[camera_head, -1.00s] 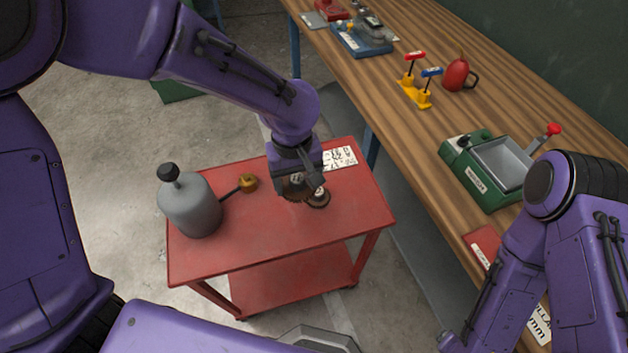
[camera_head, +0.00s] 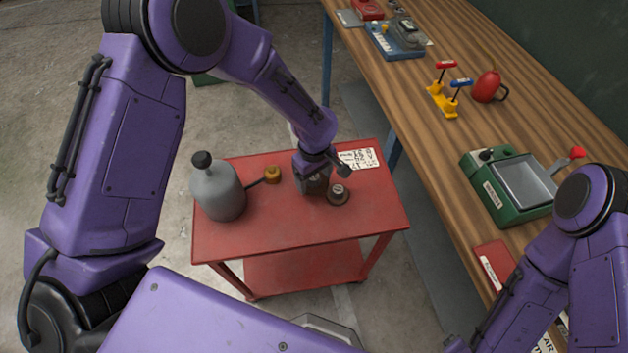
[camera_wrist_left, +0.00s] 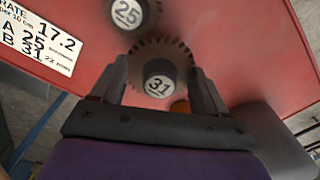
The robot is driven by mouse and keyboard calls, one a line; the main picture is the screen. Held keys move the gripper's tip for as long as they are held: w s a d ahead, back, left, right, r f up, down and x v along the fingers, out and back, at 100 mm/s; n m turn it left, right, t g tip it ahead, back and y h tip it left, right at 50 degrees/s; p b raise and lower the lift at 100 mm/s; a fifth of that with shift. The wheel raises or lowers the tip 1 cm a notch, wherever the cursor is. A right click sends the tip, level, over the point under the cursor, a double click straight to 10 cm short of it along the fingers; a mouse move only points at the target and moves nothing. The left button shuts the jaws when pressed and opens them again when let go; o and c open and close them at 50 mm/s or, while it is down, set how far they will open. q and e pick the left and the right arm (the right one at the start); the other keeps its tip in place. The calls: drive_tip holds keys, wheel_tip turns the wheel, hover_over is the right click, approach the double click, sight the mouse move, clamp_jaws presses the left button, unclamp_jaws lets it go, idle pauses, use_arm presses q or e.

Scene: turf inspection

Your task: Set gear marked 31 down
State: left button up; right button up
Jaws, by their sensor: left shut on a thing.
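My left gripper (camera_head: 312,190) is over the red cart top, shut on a dark toothed gear with a round hub. In the left wrist view the gear marked 31 (camera_wrist_left: 158,80) sits between the two fingers of the gripper (camera_wrist_left: 160,88), its number facing the camera. In the head view the gripper mostly hides this gear. I cannot tell whether it touches the cart top. A second gear, marked 25 (camera_wrist_left: 128,13), lies close beside it on the cart; it shows just right of my gripper in the head view (camera_head: 338,195). My right gripper is out of view.
The red cart (camera_head: 260,238) also holds a grey oil can (camera_head: 218,192) with a brass-coloured end (camera_head: 272,174) and a printed card (camera_head: 358,159). The cart's front part is clear. A wooden bench (camera_head: 440,165) with a green device (camera_head: 505,188) stands at right.

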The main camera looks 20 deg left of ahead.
sight(314, 184)
use_arm(q)
drive_tip(key=shift+w+a+f, duration=0.1)
drive_tip(key=shift+w+f, duration=0.05)
drive_tip(key=shift+f, duration=1.55)
drive_tip(key=shift+f, duration=0.15)
drive_tip(key=o, duration=1.1)
drive_tip(key=shift+c, duration=0.2)
wheel_tip(314, 184, up, 12)
drive_tip(key=shift+r+b, duration=0.2)
drive_tip(key=shift+b, duration=0.25)
